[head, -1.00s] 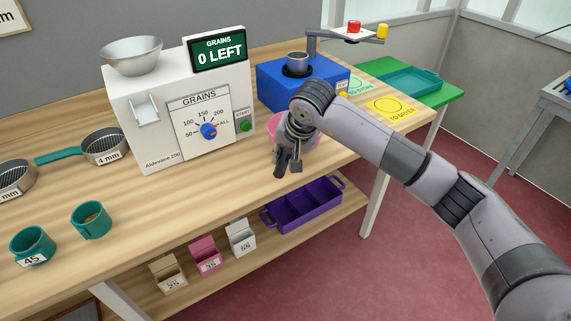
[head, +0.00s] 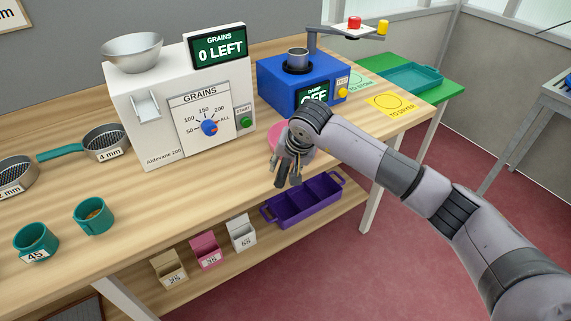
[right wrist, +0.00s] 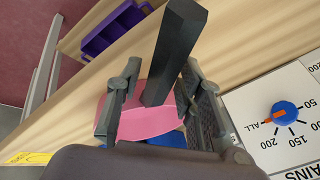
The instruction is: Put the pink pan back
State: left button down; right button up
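The pink pan (head: 275,137) sits on the bench top near its front edge, in front of the blue device, partly hidden behind my right gripper (head: 287,176). In the right wrist view the pink pan (right wrist: 148,122) shows between and beyond my right gripper's two spread fingers (right wrist: 163,100). The fingers look open, and I cannot tell whether they touch the pan. My left gripper is not in view.
A white grain counter (head: 150,100) stands left of the pan, and a blue device (head: 275,85) behind it. Teal cups (head: 36,243) and sieves stand at left. A purple tray (head: 295,213) and small boxes (head: 207,251) are on the lower shelf. A yellow mat (head: 398,106) lies at right.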

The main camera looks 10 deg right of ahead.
jog(key=shift+o, duration=0.2)
jog(key=shift+r, duration=0.2)
jog(key=b+v, duration=0.2)
jog(key=v, duration=0.9)
jog(key=shift+s+r, duration=0.25)
jog(key=shift+r, duration=0.1)
